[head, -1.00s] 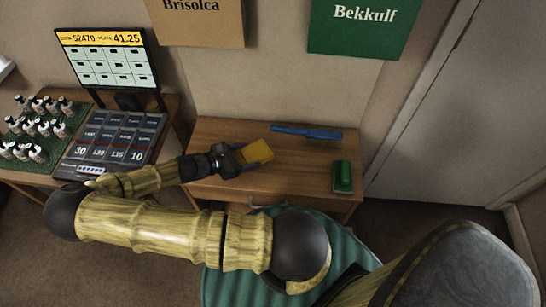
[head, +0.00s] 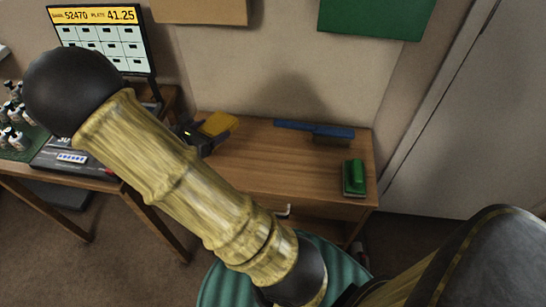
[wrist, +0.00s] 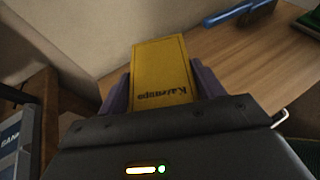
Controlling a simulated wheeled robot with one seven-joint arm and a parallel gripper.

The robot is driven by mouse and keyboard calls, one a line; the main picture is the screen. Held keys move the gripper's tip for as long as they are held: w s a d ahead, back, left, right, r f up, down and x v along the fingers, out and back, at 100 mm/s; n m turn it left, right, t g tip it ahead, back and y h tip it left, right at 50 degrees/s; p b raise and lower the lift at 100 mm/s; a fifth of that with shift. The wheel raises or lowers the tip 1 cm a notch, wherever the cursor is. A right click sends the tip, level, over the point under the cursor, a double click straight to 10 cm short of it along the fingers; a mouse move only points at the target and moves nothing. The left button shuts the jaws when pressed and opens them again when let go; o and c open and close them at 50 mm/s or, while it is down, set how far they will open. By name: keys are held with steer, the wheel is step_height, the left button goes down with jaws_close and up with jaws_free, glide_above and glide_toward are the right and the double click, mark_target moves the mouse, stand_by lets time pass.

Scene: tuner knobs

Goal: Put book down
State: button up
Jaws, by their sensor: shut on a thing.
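The book is a small yellow one (wrist: 161,75) with dark lettering on its cover. In the wrist view it sits between the two purple fingers of my gripper (wrist: 163,92), which is shut on it. In the head view the book (head: 219,124) shows near the left end of the wooden table (head: 250,165), partly behind my arm. My gripper (head: 205,132) is mostly hidden there by my arm. I cannot tell whether the book touches the tabletop.
The table's middle is clear. A desk with a screen (head: 102,40) and several small bottles (head: 15,130) stands left.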

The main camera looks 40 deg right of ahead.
steer(key=shift+w+r, duration=0.1)
stand_by(0.3)
steer(key=b, duration=0.2)
glide_above(217, 159)
steer(key=shift+f, duration=3.15)
steer(key=shift+f+b, duration=0.6)
steer(key=shift+f, duration=1.3)
steer(key=o, duration=1.1)
